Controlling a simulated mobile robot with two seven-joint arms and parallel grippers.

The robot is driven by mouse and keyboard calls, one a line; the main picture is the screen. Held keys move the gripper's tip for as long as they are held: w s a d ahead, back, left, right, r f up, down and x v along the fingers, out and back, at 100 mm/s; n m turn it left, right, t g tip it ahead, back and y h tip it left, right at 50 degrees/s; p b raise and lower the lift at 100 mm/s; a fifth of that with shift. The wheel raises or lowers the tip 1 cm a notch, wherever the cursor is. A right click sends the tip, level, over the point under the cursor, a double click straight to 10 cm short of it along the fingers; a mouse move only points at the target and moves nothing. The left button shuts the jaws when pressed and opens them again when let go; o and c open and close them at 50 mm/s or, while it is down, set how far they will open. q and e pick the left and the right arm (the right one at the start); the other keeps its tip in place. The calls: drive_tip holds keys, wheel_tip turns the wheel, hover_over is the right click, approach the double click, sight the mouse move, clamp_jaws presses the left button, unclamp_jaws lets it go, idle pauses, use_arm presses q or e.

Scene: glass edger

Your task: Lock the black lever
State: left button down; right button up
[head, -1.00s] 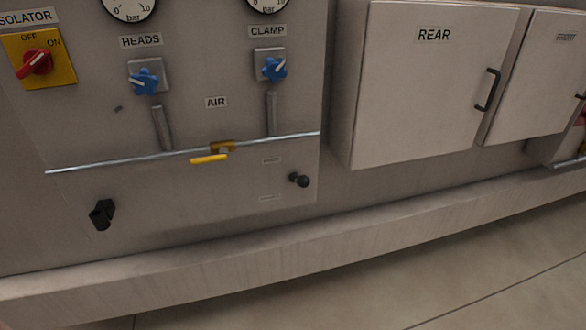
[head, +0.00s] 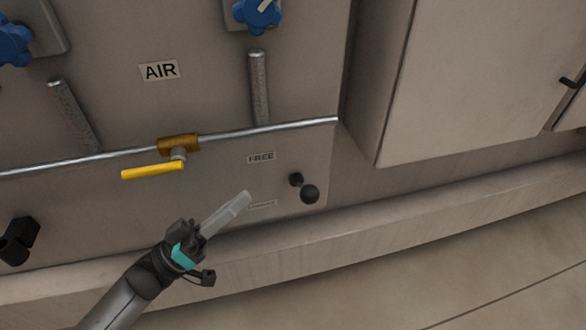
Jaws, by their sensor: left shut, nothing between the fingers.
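The black lever (head: 308,193) is a short stub with a round ball knob, low on the grey panel at right of centre. It points out towards me and slightly right. A FREE label (head: 261,157) is above and left of it. A second label (head: 262,205) is below and left, too small to read and partly close behind my fingertips. My left gripper (head: 246,197) comes in from the lower left, fingers shut and empty, pointing up and right. Its tips are left of the lever, apart from it in the picture. My right gripper is not in view.
A brass air valve with a yellow handle (head: 153,171) sits on a metal pipe (head: 290,126) above my gripper. Blue knobs (head: 258,12) are higher up. A black fitting (head: 18,241) is at far left. A cabinet (head: 455,90) juts out at right. A ledge (head: 420,195) runs below.

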sight(306, 192)
use_arm(q)
drive_tip(key=w+d+r, duration=0.1)
drive_tip(key=w+d, duration=0.2)
drive_tip(key=d, duration=0.6)
drive_tip(key=shift+r+m+g+h+b, duration=0.3)
drive_tip(key=shift+r+b, duration=0.05)
drive_tip(key=shift+b, duration=0.05)
idle(0.5)
